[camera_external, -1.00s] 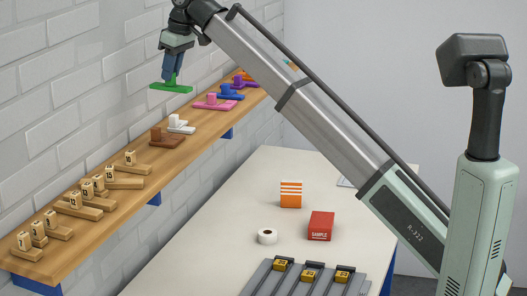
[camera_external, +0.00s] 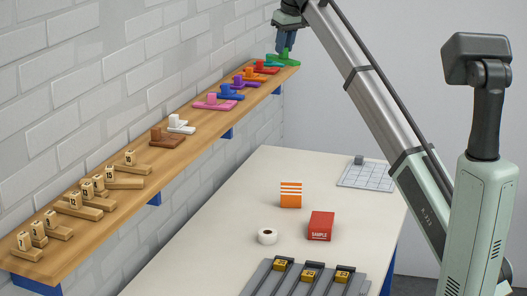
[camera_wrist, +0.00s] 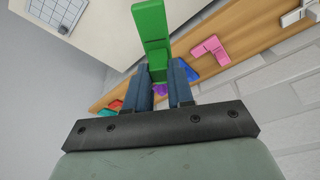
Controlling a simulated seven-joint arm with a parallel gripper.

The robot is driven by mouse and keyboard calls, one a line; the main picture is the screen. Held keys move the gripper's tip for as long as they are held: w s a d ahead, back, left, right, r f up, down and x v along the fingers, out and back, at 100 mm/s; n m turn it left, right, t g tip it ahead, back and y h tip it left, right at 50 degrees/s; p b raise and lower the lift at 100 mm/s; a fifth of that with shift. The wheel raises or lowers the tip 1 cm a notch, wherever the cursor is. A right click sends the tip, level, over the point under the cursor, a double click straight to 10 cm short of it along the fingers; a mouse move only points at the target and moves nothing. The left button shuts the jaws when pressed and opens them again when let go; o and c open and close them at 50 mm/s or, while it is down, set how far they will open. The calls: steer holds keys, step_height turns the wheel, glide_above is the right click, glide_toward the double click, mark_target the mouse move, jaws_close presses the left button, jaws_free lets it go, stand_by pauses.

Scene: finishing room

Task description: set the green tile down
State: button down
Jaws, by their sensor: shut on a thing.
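The green tile (camera_external: 288,59) is in my gripper (camera_external: 285,47) at the far end of the wooden wall shelf (camera_external: 196,146). In the wrist view the green tile (camera_wrist: 152,30) stands out from between the two blue fingers of my gripper (camera_wrist: 161,84), which are shut on its raised block. In the external view the tile is at about shelf height or a little above, close to a red tile (camera_external: 266,68). I cannot tell whether it touches the shelf.
Along the shelf are orange (camera_external: 250,75), purple (camera_external: 243,82), blue (camera_external: 229,92), pink (camera_external: 212,103), white (camera_external: 178,125) and brown (camera_external: 165,138) tiles, then several numbered wooden pieces. Below, the table (camera_external: 225,215) holds a gridded plate (camera_external: 367,175), boxes and a tape roll.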

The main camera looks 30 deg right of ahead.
steer(key=s+d+f+m, duration=0.1)
steer(key=s+d+m, duration=0.15)
steer(key=d, duration=1.95)
steer(key=shift+h, duration=0.4)
steer(key=shift+w+a+f, duration=0.1)
steer(key=shift+w+f, duration=0.1)
steer(key=shift+f, duration=8.1)
steer(key=shift+w+d+f, duration=0.1)
steer(key=shift+w+f, duration=0.05)
steer(key=shift+f, duration=8.15)
steer(key=shift+w+a+f, duration=0.1)
steer(key=shift+w+f, duration=0.1)
steer(key=shift+f, duration=8.1)
steer(key=shift+f, duration=0.1)
steer(key=c, duration=1)
jaws_free()
steer(key=v, duration=1.2)
